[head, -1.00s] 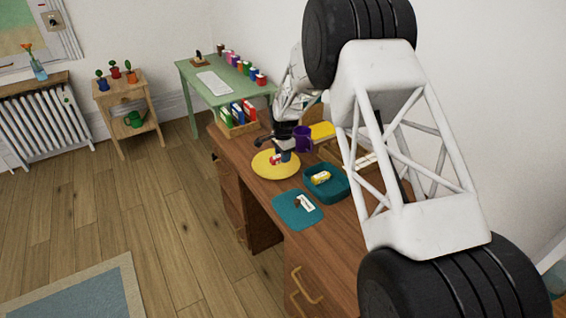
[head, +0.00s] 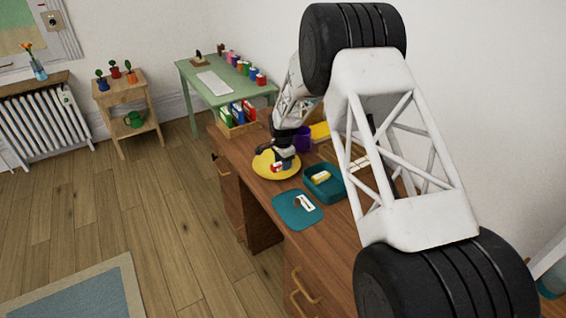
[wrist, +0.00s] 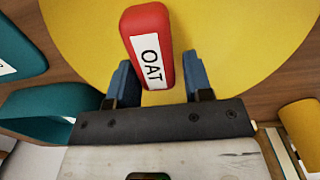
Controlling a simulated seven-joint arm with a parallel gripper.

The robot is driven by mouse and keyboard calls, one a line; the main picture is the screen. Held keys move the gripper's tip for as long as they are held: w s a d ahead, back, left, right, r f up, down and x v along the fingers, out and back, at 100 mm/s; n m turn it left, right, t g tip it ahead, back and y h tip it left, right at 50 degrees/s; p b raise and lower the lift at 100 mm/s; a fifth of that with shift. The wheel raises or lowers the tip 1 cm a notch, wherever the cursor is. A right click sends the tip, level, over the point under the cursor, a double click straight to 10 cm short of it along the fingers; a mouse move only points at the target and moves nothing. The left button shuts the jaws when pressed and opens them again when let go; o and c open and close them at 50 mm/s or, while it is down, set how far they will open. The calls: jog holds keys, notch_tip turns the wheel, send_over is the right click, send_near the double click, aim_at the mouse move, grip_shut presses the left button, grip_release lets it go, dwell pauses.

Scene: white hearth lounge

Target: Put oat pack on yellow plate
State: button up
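The oat pack (wrist: 150,48), red with a white OAT label, appears over the yellow plate (wrist: 240,40) in the wrist view. In the head view the pack (head: 277,168) is small and partly hidden by my gripper, on the yellow plate (head: 262,164). My gripper (wrist: 162,75) has its two blue fingers spread, one on each side of the pack's near end. A gap shows between the pack and the right finger. In the head view my gripper (head: 283,165) is low over the plate. Whether the pack lies fully flat is hard to tell.
A teal tray (head: 338,192) holding a yellow pack stands right of the plate. A teal mat (head: 285,212) with a small labelled item lies in front. A purple mug (head: 303,138) stands close behind my gripper. A box of binders (head: 238,128) is at the desk's far end.

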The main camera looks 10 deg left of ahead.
jog(key=shift+r, duration=0.1)
notch_tip(320, 180, up, 12)
dwell(1.0)
dwell(0.7)
jog(key=s+d+r+n+t, duration=0.1)
jog(key=s+d+r+n, duration=0.3)
jog(key=s+d+r, duration=1.95)
jog(key=s+d+n, duration=0.1)
jog(key=s+d, duration=0.4)
jog(key=s, duration=0.5)
jog(key=s+d+n+t, duration=0.1)
jog(key=s+d+n, duration=0.1)
jog(key=s+d, duration=0.4)
jog(key=s+d+n, duration=0.1)
jog(key=s+d, duration=0.5)
jog(key=s, duration=1)
jog(key=shift+r+n+t, duration=0.3)
jog(key=shift+r+n, duration=0.05)
jog(key=shift+n, duration=0.05)
